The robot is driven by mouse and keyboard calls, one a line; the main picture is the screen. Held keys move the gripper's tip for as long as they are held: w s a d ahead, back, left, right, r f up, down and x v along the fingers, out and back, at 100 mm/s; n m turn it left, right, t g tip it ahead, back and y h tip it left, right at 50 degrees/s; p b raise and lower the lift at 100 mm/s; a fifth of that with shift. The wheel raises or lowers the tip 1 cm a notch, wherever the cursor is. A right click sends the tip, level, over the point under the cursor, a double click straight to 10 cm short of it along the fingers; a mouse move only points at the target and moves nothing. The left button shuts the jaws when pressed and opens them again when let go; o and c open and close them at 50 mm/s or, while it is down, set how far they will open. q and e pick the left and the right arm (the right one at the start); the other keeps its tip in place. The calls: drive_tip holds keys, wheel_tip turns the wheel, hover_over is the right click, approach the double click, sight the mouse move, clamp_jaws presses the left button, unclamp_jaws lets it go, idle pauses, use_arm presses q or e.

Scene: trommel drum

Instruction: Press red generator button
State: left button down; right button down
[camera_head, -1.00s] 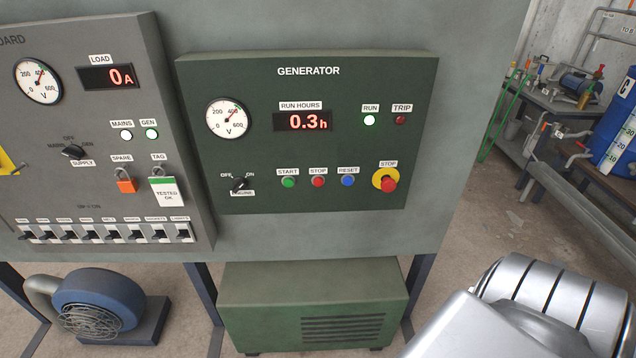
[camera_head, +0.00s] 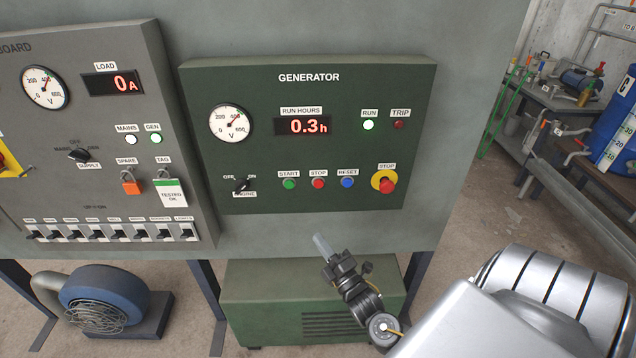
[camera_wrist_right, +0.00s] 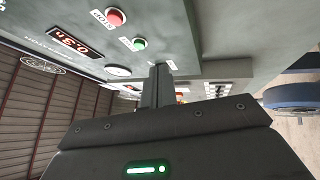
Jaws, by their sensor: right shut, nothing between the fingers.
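The green generator panel (camera_head: 330,230) carries a row of small buttons: green START (camera_head: 289,184), red STOP (camera_head: 318,183) and blue RESET (camera_head: 348,182). A larger red STOP button (camera_head: 387,183) on a yellow ring sits to their right. My right gripper (camera_head: 321,243) is shut and empty, below the small red STOP button and apart from it in the head view. In the right wrist view, its shut fingers (camera_wrist_right: 159,85) point toward the panel, with the red STOP button (camera_wrist_right: 115,17) and green START button (camera_wrist_right: 138,44) beyond. My left gripper is not in view.
The RUN lamp (camera_head: 368,125) is lit green and the run-hours display (camera_head: 303,125) reads 0.3. An engine knob (camera_head: 240,185) is left of START. A grey switchboard (camera_head: 95,130) stands left. A green box (camera_head: 250,300) and a blue blower (camera_head: 105,297) are below.

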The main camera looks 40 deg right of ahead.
sight(319, 183)
wheel_tip(319, 183, up, 10)
drive_tip(key=s+n+t, duration=0.1)
drive_tip(key=n+t, duration=0.1)
drive_tip(key=shift+f+t, duration=0.2)
drive_tip(key=shift+t, duration=0.2)
drive_tip(key=shift+w+d+f+b, duration=0.1)
drive_tip(key=shift+w+d+b, duration=0.4)
drive_tip(key=shift+w+d, duration=0.5)
drive_tip(key=shift+w+d+r+b, duration=0.1)
drive_tip(key=shift+w+d+b, duration=0.5)
drive_tip(key=shift+w, duration=0.7)
drive_tip(key=shift+w+d+f+b, duration=0.1)
drive_tip(key=shift+w+d+b, duration=0.25)
drive_tip(key=shift+w+d, duration=0.75)
drive_tip(key=shift+w+d, duration=0.45)
drive_tip(key=shift+w, duration=0.2)
drive_tip(key=shift+s+a, duration=0.55)
drive_tip(key=shift+s, duration=0.15)
